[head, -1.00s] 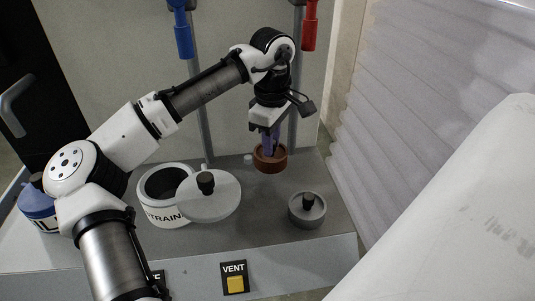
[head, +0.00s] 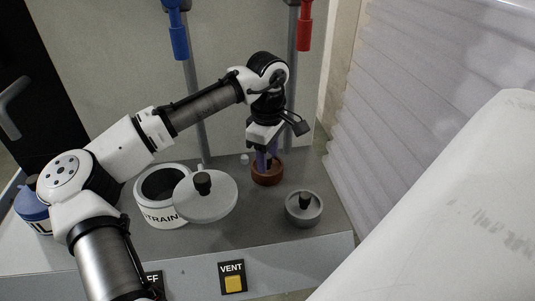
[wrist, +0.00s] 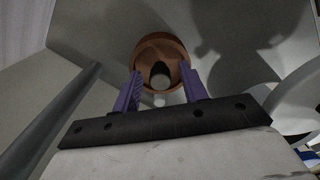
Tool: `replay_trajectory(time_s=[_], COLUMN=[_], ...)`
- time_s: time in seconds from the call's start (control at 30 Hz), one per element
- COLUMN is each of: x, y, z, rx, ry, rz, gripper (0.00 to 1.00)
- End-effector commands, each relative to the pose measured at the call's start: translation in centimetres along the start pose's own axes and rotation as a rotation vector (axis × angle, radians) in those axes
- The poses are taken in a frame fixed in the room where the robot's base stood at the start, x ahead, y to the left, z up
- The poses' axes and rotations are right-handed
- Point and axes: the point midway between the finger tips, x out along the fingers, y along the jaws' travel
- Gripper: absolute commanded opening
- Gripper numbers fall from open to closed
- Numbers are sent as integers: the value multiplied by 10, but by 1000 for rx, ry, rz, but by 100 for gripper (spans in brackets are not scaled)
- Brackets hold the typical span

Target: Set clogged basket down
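The basket (head: 267,177), a round reddish-brown cup, sits upright and appears to rest on the grey counter (head: 250,220) towards the back. My gripper (head: 267,162) points down at the basket. In the wrist view its two purple fingers (wrist: 161,70) stand apart, with the basket's rim between and just beyond their tips. I cannot tell whether a fingertip touches the rim.
The white strainer pot (head: 160,216) stands left, with a grey lid (head: 212,206) leaning against it. Blue (head: 178,40) and red (head: 304,34) handles hang behind. Counter space is clear in front of the basket.

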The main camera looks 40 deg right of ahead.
Motion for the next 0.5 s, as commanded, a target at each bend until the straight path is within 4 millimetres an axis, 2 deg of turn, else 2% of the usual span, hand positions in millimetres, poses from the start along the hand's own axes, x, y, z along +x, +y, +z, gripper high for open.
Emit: replay_trajectory(time_s=[0.27, 0.37, 0.5], x=[-5, -19, -49], y=[0, 1, 1], z=[0, 0, 0], rx=[0, 0, 0], ry=[0, -1, 0], rz=[1, 2, 3], gripper=[43, 43, 43])
